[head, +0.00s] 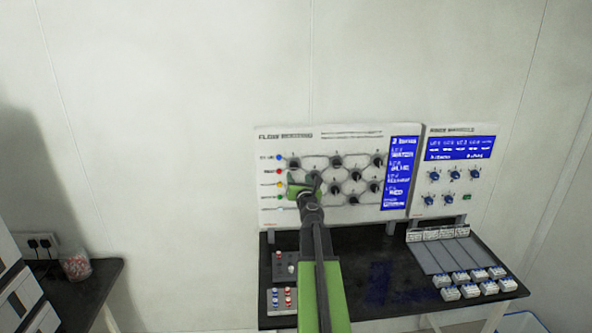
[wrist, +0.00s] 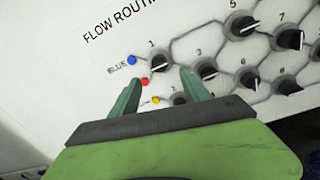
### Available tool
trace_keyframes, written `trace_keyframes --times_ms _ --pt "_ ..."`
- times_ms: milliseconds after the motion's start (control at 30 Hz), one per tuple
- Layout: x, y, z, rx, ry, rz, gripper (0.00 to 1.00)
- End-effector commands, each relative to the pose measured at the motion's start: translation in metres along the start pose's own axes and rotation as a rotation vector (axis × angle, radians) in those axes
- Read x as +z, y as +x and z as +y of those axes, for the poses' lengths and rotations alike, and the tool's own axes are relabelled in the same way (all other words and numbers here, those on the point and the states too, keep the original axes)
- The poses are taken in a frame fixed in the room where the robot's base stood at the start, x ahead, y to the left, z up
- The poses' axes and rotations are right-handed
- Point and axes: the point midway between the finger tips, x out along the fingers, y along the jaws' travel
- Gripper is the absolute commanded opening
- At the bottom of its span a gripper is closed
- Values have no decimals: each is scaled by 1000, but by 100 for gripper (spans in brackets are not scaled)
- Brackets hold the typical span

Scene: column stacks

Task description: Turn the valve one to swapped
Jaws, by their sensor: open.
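Valve one is a round black knob (wrist: 161,61) with a light pointer line, under the printed "1" on the white flow routing panel (wrist: 105,75). In the head view it is the upper left knob (head: 294,163) on the panel (head: 330,218). My gripper (wrist: 161,72) is open, its two green fingers spread with the tips just below and to either side of valve one in the wrist view. I cannot tell whether they touch the panel. In the head view my gripper (head: 304,184) is in front of the panel's left part and hides some knobs.
Other black knobs, such as knob 3 (wrist: 205,69) and knob 5 (wrist: 241,24), sit close by, joined by grey lines. A blue screen (head: 400,172) is at the panel's right. A second panel (head: 458,200) stands beside it. The dark bench (head: 370,265) holds small blocks.

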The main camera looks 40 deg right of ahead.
Motion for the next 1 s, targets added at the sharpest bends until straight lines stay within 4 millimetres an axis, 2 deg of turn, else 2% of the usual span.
trace_keyframes --times_ms 33,100,300,467,733,767,1000 --pt "0 18 0 0 0 0 55" --pt "0 36 0 1 1 0 55" --pt "0 72 0 1 1 0 55" --pt "0 84 0 0 1 0 55" --pt "0 85 0 -1 1 0 55" --pt "0 85 -1 -1 1 0 53" --pt "0 85 -1 -2 1 0 22"
